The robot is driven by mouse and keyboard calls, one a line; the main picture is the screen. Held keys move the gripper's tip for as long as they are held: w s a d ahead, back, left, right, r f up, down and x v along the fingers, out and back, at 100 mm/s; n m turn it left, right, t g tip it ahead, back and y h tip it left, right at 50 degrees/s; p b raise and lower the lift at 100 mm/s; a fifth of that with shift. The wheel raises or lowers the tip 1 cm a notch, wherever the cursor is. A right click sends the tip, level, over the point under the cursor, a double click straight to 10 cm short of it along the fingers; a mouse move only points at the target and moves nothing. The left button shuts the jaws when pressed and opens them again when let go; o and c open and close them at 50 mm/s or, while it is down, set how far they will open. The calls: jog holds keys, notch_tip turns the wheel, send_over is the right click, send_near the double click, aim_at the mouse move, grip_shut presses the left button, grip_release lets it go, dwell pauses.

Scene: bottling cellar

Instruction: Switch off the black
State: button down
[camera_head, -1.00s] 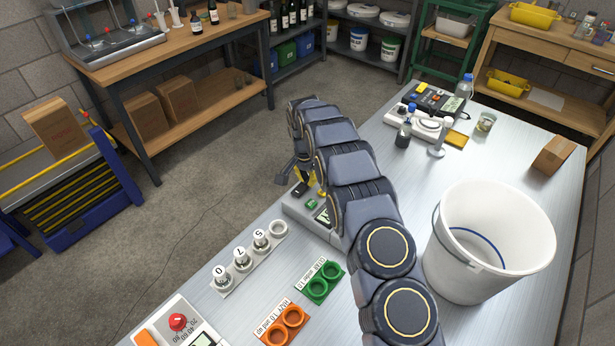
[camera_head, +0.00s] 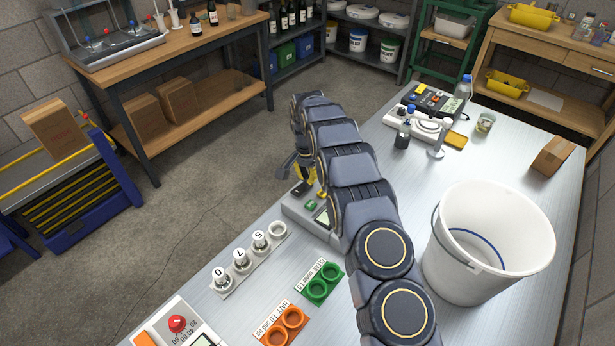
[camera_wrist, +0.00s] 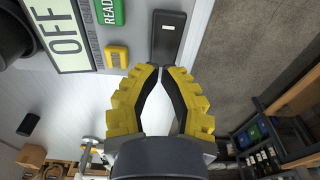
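A grey instrument (camera_head: 295,207) stands at the table's left edge, partly hidden behind my arm. In the wrist view its display (camera_wrist: 66,30) reads OFF. Beside the display are a green button (camera_wrist: 109,12) with partly cut-off lettering, a yellow button (camera_wrist: 116,56) and a black elongated switch (camera_wrist: 167,38). My gripper (camera_wrist: 162,68) has yellow fingers with dark pads. Its tips are close together just at the near end of the black switch; I cannot tell whether they touch it. It holds nothing.
A rack with numbered white-capped vials (camera_head: 241,259), an orange holder (camera_head: 284,325) and a green holder (camera_head: 321,285) lie nearer on the table. A white bucket (camera_head: 487,245) stands right of my arm. Other devices (camera_head: 425,122) stand at the far end.

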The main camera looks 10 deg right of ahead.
notch_tip(320, 180, up, 14)
jog(key=w+d, duration=0.1)
jog(key=shift+w+d, duration=0.25)
jog(key=shift+w, duration=0.05)
dwell(0.5)
